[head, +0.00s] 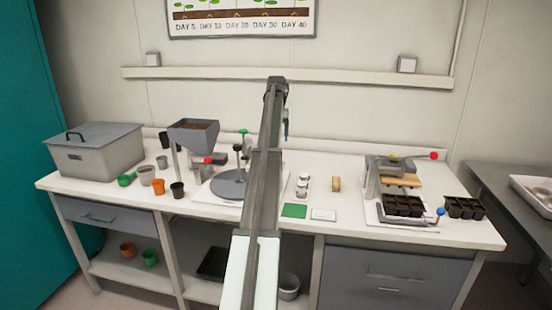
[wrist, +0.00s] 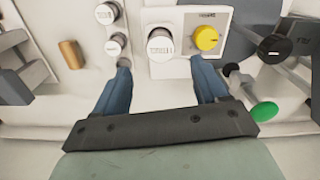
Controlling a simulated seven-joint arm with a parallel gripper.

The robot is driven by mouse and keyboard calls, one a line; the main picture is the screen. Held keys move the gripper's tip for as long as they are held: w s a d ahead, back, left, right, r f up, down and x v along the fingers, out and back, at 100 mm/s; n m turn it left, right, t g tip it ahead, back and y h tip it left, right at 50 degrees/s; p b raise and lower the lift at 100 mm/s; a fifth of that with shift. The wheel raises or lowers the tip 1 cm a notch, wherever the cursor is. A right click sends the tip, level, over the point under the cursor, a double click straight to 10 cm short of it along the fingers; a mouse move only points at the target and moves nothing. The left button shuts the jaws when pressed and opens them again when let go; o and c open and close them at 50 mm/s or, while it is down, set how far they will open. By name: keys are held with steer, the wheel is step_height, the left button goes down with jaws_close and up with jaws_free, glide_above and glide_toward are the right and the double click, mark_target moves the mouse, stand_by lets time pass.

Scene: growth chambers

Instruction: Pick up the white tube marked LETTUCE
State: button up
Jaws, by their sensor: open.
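A white tube (wrist: 160,45) with dark lettering on its cap stands in the wrist view. The lettering looks like LETTUCE upside down, but it is small. My gripper (wrist: 160,68) is open and empty. Its blue fingers are spread on either side of the tube's lower end in the picture, and I cannot tell their height above it. Two other white capped tubes (wrist: 117,44) stand to the left. In the head view my gripper (head: 286,125) hangs high over the back of the bench, and white tubes (head: 302,187) show right of my arm. My arm hides part of the bench.
A tan cylinder (head: 336,184) is right of the tubes. A green square (head: 294,210) and a white card lie in front. A press with black cell trays (head: 402,206) stands farther right.

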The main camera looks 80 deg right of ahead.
steer(key=shift+a+f, duration=0.2)
steer(key=shift+f, duration=3.75)
steer(key=c, duration=1.2)
steer(key=shift+r, duration=0.1)
